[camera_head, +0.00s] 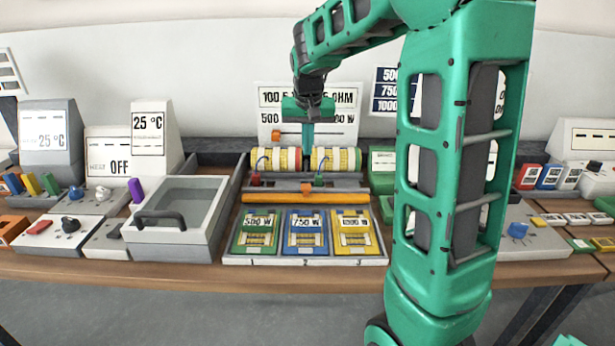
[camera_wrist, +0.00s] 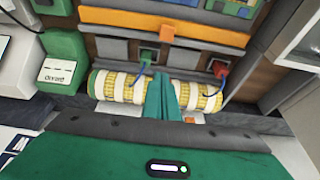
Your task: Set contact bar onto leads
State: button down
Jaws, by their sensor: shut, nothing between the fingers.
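A long orange bar (camera_head: 275,197), which looks like the contact bar, lies across the fixture in front of two yellow-and-white banded rolls (camera_head: 332,159). It also shows in the wrist view (camera_wrist: 190,28). Two leads with blue wires run from the rolls: one ends at a red clip (camera_head: 255,178), the other at a green clip (camera_head: 319,180). In the wrist view the green clip (camera_wrist: 149,55) and red clip (camera_wrist: 220,68) sit between rolls and bar. My gripper (camera_head: 308,147) is shut and empty, pointing down by the middle of the rolls. Whether it touches them is unclear.
A tray (camera_head: 305,261) with 500 W, 750 W and a third card stands in front. A lidded grey box (camera_head: 180,205) is left. Signs (camera_head: 275,97) stand behind the rolls. My arm hides part of the bench at right.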

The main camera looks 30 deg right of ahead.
aim_at(306, 193)
jog(key=shift+d+f, duration=0.1)
jog(key=x, duration=1)
jog(key=shift+s+a, duration=0.55)
jog(key=shift+s, duration=0.3)
jog(key=shift+s+a, duration=0.6)
jog(key=shift+s, duration=0.25)
